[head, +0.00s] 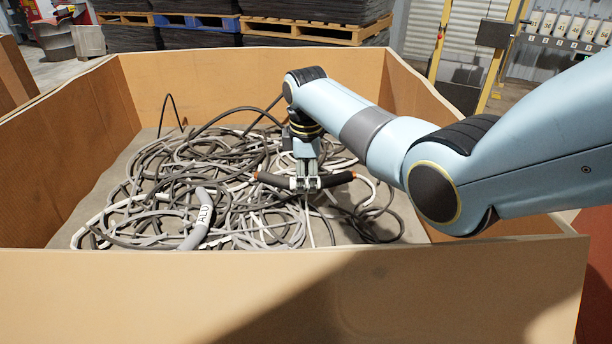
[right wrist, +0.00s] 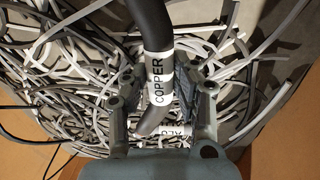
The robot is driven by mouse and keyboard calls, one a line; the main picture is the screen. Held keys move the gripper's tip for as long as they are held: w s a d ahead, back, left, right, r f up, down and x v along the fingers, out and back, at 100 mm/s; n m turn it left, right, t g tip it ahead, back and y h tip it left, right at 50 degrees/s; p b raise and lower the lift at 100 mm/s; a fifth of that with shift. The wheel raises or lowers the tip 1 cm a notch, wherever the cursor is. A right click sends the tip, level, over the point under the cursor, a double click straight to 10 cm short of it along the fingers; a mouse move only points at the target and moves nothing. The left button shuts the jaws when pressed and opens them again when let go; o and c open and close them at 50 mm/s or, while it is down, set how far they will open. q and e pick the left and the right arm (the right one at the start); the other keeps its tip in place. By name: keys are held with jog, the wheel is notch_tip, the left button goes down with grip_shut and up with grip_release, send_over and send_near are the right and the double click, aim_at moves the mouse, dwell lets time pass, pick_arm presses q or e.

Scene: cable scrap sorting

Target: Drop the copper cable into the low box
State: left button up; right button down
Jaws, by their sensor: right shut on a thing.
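The copper cable (head: 339,179) is a short, thick dark piece with copper-coloured ends. It lies roughly level across my right gripper (head: 307,181), which is shut on its middle. In the right wrist view the cable (right wrist: 152,25) runs between the fingers of the gripper (right wrist: 164,85), and its white label reads COPPER. The gripper points down inside the walls of a wide, open cardboard box (head: 250,285), over tangled cables. I cannot tell the exact gap between the held cable and the pile. My left gripper is not in view.
Grey, white and black cables (head: 160,205) cover much of the box floor. A thick grey piece labelled ALU (head: 202,215) lies among them. The box walls stand around the gripper on all sides. Pallets (head: 315,32) with dark stacks stand behind the box.

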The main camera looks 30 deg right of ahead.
aim_at(306, 185)
jog(key=shift+f, duration=0.2)
jog(key=c, duration=1)
grip_release()
jog(key=shift+c, duration=0.2)
notch_tip(306, 185, up, 13)
jog(key=s+p, duration=0.1)
jog(key=p, duration=0.2)
jog(key=shift+a, duration=0.25)
jog(key=shift+r, duration=0.1)
